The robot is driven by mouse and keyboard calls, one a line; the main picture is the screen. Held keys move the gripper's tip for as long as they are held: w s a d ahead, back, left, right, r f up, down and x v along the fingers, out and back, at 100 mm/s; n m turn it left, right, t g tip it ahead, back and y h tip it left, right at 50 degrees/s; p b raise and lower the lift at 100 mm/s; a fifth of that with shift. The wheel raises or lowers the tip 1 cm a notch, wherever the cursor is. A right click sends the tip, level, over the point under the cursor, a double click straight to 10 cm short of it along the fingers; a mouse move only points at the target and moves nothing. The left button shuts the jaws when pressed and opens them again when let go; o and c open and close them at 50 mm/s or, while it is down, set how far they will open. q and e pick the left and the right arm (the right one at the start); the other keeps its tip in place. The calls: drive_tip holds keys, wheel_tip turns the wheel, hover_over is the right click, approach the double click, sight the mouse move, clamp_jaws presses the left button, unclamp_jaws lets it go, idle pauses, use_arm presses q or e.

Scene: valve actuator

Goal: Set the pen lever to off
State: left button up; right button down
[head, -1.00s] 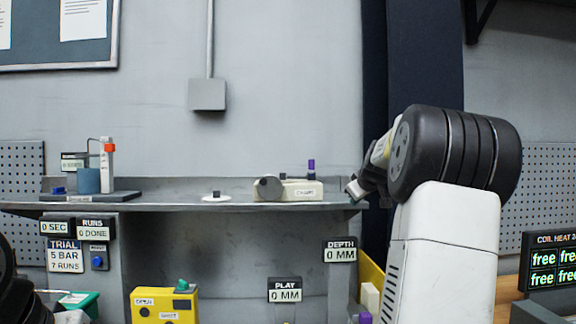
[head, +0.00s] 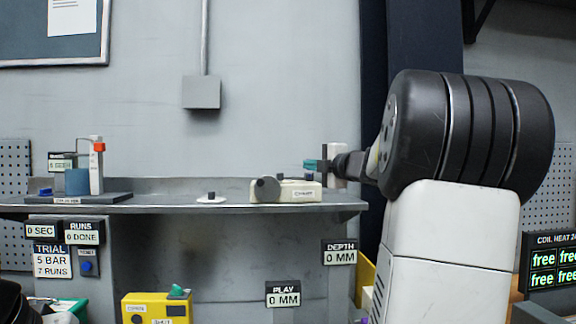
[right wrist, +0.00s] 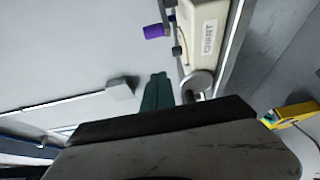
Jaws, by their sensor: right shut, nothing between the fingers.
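The cream chart box (head: 265,191) stands on the grey shelf, with a dark round knob at its left end. It also shows in the right wrist view (right wrist: 207,38), where a lever with a purple tip (right wrist: 154,31) stands out from its far part. I take this to be the pen lever; its setting cannot be read. In the head view its purple tip is hidden, apparently behind my fingers. My right gripper (head: 313,165) is shut and empty, its teal fingers pointing left above the box's right end. In the right wrist view the fingers (right wrist: 157,92) are apart from the purple tip.
A yellow box (head: 155,306) sits below. A dark post rises behind my right arm. The air above the shelf's middle is clear.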

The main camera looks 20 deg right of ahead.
drive_tip(key=w, duration=0.2)
drive_tip(key=w+d, duration=0.1)
drive_tip(key=w, duration=0.2)
drive_tip(key=w+d, duration=0.1)
drive_tip(key=w, duration=0.2)
drive_tip(key=shift+w+d, duration=0.1)
drive_tip(key=shift+w, duration=0.15)
drive_tip(key=shift+s+d, duration=0.25)
drive_tip(key=shift+d, duration=0.35)
drive_tip(key=shift+s+d, duration=0.25)
drive_tip(key=shift+d, duration=0.35)
